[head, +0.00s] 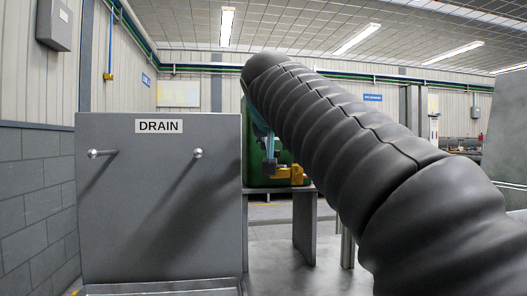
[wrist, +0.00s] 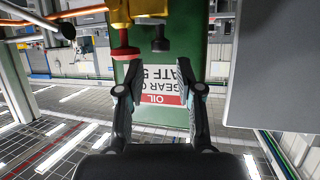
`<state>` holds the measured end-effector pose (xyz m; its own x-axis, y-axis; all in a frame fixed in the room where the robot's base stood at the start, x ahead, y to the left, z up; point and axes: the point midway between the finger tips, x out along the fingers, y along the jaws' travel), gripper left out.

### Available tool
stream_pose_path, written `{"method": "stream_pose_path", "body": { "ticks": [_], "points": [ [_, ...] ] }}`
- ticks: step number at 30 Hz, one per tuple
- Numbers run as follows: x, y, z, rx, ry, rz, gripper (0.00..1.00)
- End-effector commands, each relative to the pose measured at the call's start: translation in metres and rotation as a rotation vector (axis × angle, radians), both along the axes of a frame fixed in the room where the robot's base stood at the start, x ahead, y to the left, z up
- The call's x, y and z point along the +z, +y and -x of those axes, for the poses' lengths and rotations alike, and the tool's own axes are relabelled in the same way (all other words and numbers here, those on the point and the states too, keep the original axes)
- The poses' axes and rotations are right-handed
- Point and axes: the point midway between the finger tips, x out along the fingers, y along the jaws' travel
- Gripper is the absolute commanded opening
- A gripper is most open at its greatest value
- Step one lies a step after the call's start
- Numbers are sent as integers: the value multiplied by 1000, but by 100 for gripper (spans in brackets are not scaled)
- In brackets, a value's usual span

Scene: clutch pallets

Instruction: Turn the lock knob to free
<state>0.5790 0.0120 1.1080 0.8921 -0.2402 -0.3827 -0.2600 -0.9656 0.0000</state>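A yellow valve fitting (head: 292,174) sits at the front of a green oil drum (head: 253,125) in the head view. In the wrist view, which is upside down, the yellow fitting (wrist: 148,10) is at the top edge. A red knob (wrist: 125,52) and a black knob (wrist: 160,44) stick out from it. I cannot tell which is the lock knob. My gripper (wrist: 158,90) is open and empty, its two fingers spread before the drum's label. The knobs appear beyond the fingertips, not between them. In the head view my arm hides most of the gripper.
A grey panel marked DRAIN (head: 160,200) with two pegs stands left of the drum; its side fills the right of the wrist view (wrist: 275,70). The drum rests on a grey stand (head: 305,225). Open floor lies beyond.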

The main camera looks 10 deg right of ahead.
Motion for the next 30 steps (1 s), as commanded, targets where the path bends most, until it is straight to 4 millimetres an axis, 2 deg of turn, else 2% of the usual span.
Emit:
{"method": "stream_pose_path", "body": {
  "ticks": [3,9,15,22,23,27,30],
  "points": [
    [-9,-5,-20,-1,2,1,36],
    [-18,-10,-41,0,1,1,36],
    [-21,-12,-49,3,0,0,36],
    [-21,-12,-50,3,0,0,36],
    [-21,-12,-50,3,0,0,34],
    [-21,-12,-49,3,0,0,0],
    [-21,-12,-50,3,0,0,0]
  ]
}}
